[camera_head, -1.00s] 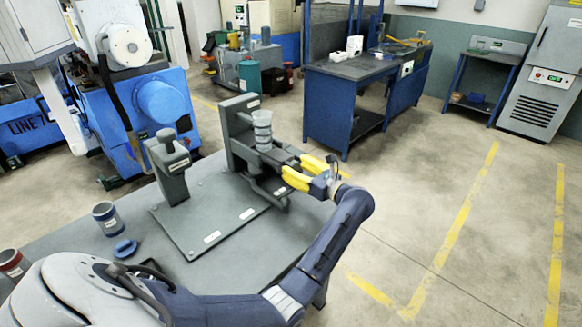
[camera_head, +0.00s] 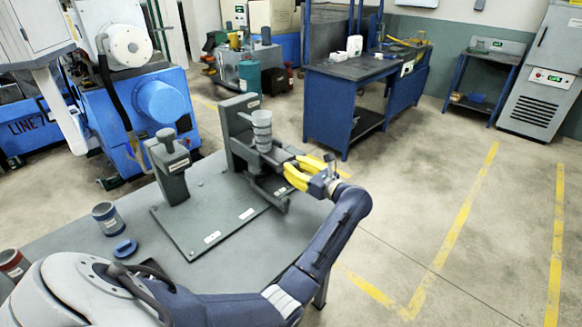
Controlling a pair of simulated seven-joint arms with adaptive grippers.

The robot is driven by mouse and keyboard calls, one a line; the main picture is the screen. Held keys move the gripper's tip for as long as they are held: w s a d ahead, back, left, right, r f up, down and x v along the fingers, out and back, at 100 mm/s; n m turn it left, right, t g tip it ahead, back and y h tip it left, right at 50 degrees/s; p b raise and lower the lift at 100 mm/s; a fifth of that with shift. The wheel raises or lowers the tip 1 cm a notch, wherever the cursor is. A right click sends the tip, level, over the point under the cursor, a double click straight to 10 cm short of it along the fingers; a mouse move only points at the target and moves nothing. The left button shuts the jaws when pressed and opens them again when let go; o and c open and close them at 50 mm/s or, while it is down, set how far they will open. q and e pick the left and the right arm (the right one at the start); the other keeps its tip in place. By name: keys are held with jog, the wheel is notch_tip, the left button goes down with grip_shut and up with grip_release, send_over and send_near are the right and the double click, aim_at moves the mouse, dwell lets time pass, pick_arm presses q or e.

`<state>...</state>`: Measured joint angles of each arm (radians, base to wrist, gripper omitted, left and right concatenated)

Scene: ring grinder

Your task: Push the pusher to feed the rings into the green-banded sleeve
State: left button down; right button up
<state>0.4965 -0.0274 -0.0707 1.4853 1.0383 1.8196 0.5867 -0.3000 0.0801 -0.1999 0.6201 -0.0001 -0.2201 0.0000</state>
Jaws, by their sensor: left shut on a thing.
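My left gripper (camera_head: 291,162), with yellow fingers, is at the right side of the dark grey grinder fixture (camera_head: 238,128). It is shut on the end of a dark part that sticks out of the fixture, which looks like the pusher (camera_head: 277,156). A pale grey stack of rings or a ring tube (camera_head: 262,130) stands upright on the fixture, left of the fingers. I cannot make out a green-banded sleeve. A blue-banded sleeve (camera_head: 107,216) and a red-banded sleeve (camera_head: 13,264) stand at the table's left. My right gripper is not in view.
A grey post with a knob (camera_head: 171,166) stands on the base plate (camera_head: 215,225) left of the fixture. A blue oval piece (camera_head: 125,249) lies on the grey table (camera_head: 75,240). The front of the plate is bare. Floor is open to the right.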

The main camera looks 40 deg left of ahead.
aim_at(285, 162)
pick_arm(q)
jog(key=shift+w+a, duration=0.2)
jog(key=shift+a, duration=0.95)
jog(key=shift+w+a, duration=0.15)
jog(key=shift+a, duration=0.95)
jog(key=shift+d, duration=0.25)
jog(key=shift+s+d+f, duration=0.15)
jog(key=shift+d, duration=0.6)
jog(key=shift+s+d+f, duration=0.1)
jog(key=shift+d, duration=0.65)
jog(key=shift+s+d, duration=0.1)
jog(key=shift+d, duration=0.65)
jog(key=c, duration=1.1)
grip_release()
jog(key=shift+r, duration=0.15)
jog(key=shift+c, duration=0.2)
jog(key=shift+o, duration=0.6)
jog(key=shift+a, duration=0.15)
jog(key=shift+s+d+r, duration=0.1)
jog(key=shift+s+d, duration=0.1)
jog(key=shift+d, duration=1)
jog(key=shift+s+d, duration=0.2)
jog(key=shift+d, duration=0.95)
